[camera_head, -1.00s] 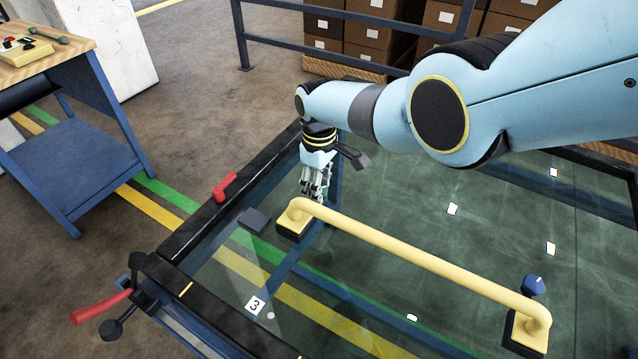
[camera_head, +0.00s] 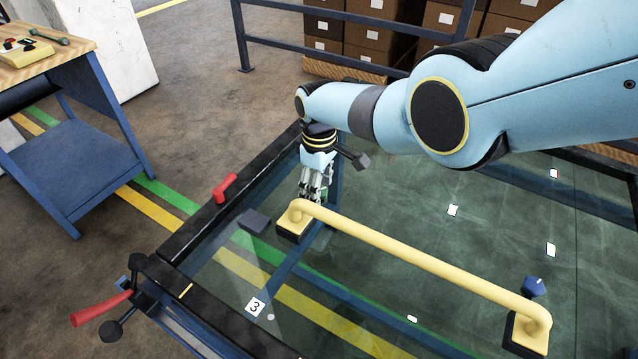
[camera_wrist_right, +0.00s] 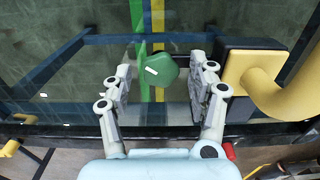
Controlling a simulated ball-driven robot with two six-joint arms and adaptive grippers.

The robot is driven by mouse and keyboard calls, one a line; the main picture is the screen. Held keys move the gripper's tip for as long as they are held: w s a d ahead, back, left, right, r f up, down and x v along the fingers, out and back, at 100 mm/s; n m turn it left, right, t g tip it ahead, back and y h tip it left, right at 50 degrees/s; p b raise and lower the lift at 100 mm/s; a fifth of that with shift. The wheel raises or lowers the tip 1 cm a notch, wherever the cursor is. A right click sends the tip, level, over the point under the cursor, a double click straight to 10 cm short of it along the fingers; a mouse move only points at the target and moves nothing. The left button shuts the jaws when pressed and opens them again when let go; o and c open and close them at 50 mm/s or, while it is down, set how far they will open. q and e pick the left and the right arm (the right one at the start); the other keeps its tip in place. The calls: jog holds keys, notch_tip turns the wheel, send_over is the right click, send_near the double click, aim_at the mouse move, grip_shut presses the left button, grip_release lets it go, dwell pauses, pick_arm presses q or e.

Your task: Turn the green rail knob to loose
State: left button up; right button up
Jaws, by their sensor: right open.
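The green rail knob (camera_wrist_right: 160,75) shows in the right wrist view, with a short white mark on it that lies slightly tilted. My right gripper (camera_wrist_right: 166,68) is open, with one finger on each side of the knob and a visible gap to both. My left gripper is not in view.
The yellow rail's black foot (camera_wrist_right: 250,62) is close to the right finger. The glass panel (camera_head: 390,210) has a black frame with a red handle (camera_head: 225,187). A blue bench (camera_head: 70,150) stands left.

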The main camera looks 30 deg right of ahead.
notch_tip(320, 180, up, 12)
dwell(0.6)
dwell(0.4)
